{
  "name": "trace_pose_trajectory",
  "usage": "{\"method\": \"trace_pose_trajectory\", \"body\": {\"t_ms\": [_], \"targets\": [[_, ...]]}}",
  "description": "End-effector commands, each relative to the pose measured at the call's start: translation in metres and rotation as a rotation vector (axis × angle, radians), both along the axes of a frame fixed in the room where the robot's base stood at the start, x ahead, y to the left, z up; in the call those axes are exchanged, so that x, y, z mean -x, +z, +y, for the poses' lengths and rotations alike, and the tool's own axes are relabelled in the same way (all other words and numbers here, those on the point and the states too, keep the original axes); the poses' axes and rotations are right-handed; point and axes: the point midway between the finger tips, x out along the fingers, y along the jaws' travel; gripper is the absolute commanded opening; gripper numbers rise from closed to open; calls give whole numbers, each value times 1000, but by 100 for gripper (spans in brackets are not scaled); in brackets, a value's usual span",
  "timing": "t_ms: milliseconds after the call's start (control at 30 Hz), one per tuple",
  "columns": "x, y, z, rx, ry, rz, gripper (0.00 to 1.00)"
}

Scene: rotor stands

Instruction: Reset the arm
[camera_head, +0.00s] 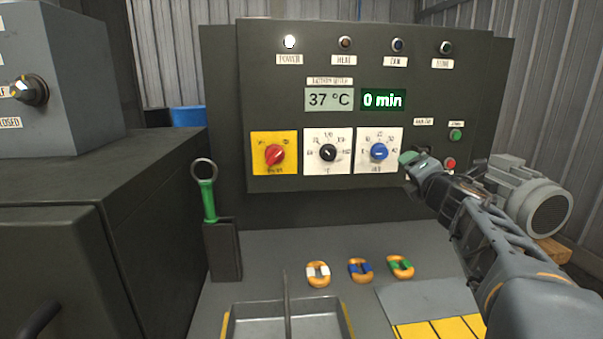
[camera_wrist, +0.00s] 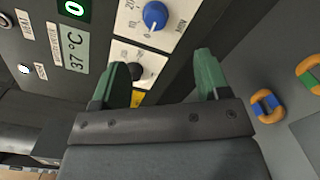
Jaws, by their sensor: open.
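My gripper (camera_head: 407,166) is in front of the right part of the dark control panel (camera_head: 290,100), close to the blue dial (camera_head: 379,152). In the wrist view its two green fingers (camera_wrist: 158,82) stand apart with nothing between them. The panel, with its blue dial (camera_wrist: 155,16) and black dial (camera_wrist: 137,71), shows beyond the fingers. My arm reaches in from the lower right and hides part of the panel's lower right corner.
Orange rings (camera_head: 318,273) with white, blue and green marks lie on the bench. A divided tray (camera_head: 262,322) sits at the front. A green-handled wrench (camera_head: 207,190) stands in a holder at left. A grey motor (camera_head: 540,205) is behind my arm. A grey box (camera_head: 60,90) stands far left.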

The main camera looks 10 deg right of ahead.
Motion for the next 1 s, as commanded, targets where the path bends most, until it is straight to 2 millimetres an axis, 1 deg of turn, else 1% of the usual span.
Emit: {"method": "trace_pose_trajectory", "body": {"t_ms": [67,100,167,200,233,267,300,333,367,400,467,500,567,600,700,767,800,900,1000], "targets": [[2,-11,-20,-163,-113,4,69],[6,-23,-33,-288,-196,8,69],[18,-47,-51,-513,-345,14,69],[28,-63,-57,-677,-448,19,69],[38,-77,-58,-803,-529,31,69],[48,-90,-54,-929,-606,49,69],[64,-110,-47,-1094,-714,74,69],[76,-124,-37,-1210,-793,98,69],[89,-138,-26,-1317,-871,128,69],[106,-154,-9,-1442,-969,170,69],[130,-174,19,-1590,-1100,243,69],[145,-183,38,-1665,-1175,295,69],[167,-193,64,-1751,-1272,374,69],[179,-196,81,-1791,-1320,427,69],[204,-197,117,-1845,-1384,554,69],[213,-191,133,-1854,-1368,608,69],[215,-187,139,-1852,-1349,626,69],[215,-178,149,-1839,-1306,643,69],[215,-176,153,-1832,-1290,653,69]]}}
